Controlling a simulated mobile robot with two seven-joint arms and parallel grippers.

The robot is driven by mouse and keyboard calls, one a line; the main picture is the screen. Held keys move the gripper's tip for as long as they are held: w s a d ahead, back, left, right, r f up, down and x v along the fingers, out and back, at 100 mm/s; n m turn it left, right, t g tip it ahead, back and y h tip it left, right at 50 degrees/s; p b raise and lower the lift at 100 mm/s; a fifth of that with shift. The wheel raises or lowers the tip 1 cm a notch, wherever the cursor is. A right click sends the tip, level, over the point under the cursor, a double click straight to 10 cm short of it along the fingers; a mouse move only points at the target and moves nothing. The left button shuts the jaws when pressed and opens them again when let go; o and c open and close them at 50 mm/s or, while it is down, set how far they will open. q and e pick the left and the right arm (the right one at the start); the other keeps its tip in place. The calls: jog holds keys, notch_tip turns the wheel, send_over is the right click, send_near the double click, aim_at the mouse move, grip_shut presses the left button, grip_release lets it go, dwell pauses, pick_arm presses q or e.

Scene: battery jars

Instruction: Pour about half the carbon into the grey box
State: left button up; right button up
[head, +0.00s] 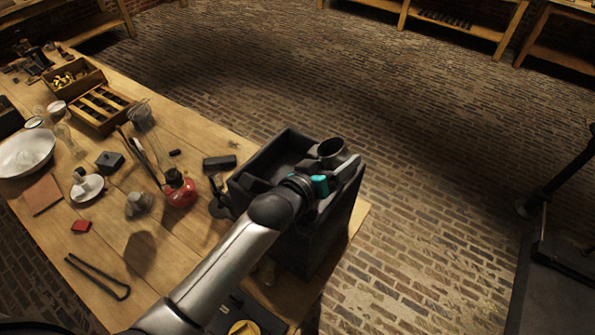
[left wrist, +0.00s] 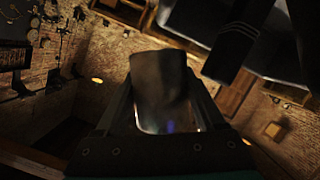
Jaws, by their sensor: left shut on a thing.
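The grey box (head: 322,240) is a tall, dark, open-topped box near the right end of the wooden table. My left gripper (head: 338,172) is over the right part of the box, shut on a grey cylindrical cup (head: 332,151). The cup's round mouth shows at the box's far right rim; its exact tilt is hard to tell. In the left wrist view the held cup (left wrist: 160,92) sits between the two fingers. I cannot make out any carbon in the cup or in the box. My right gripper is not in view.
A red bottle (head: 179,189), a dark block (head: 219,162) and a white dish (head: 87,188) stand left of the box. Black tongs (head: 98,277) lie near the table's front edge. A wooden tray (head: 100,108) is further back. Brick floor lies beyond the table.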

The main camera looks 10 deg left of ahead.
aim_at(336, 140)
pick_arm(q)
jog(key=shift+a+r, duration=0.25)
jog(key=shift+r, duration=0.15)
jog(key=shift+w+a+r+n+h+b, duration=0.1)
jog(key=shift+a+r+n+h+b, duration=0.25)
jog(key=shift+r+n, duration=0.25)
jog(key=f+n+b, duration=0.1)
jog(key=b, duration=0.3)
jog(key=shift+a+t+h, duration=0.15)
jog(key=shift+t+h, duration=0.15)
jog(key=shift+h, duration=0.05)
jog(key=shift+r+n+b, duration=0.45)
jog(key=shift+n, duration=0.15)
jog(key=shift+r+n+h+b, duration=0.3)
jog(key=shift+n+h+b, duration=0.25)
jog(key=shift+b, duration=0.4)
jog(key=n+b, duration=0.1)
jog(key=r+n+t+b, duration=0.1)
jog(key=b, duration=0.1)
jog(key=shift+a+r+n+h, duration=0.15)
jog(key=shift+n+h, duration=0.1)
jog(key=shift+w+a+f+n+t+b, duration=0.1)
jog(key=shift+a+f+n+t+b, duration=0.3)
jog(key=shift+b, duration=0.35)
jog(key=shift+a+r, duration=0.1)
jog(key=shift+r, duration=0.15)
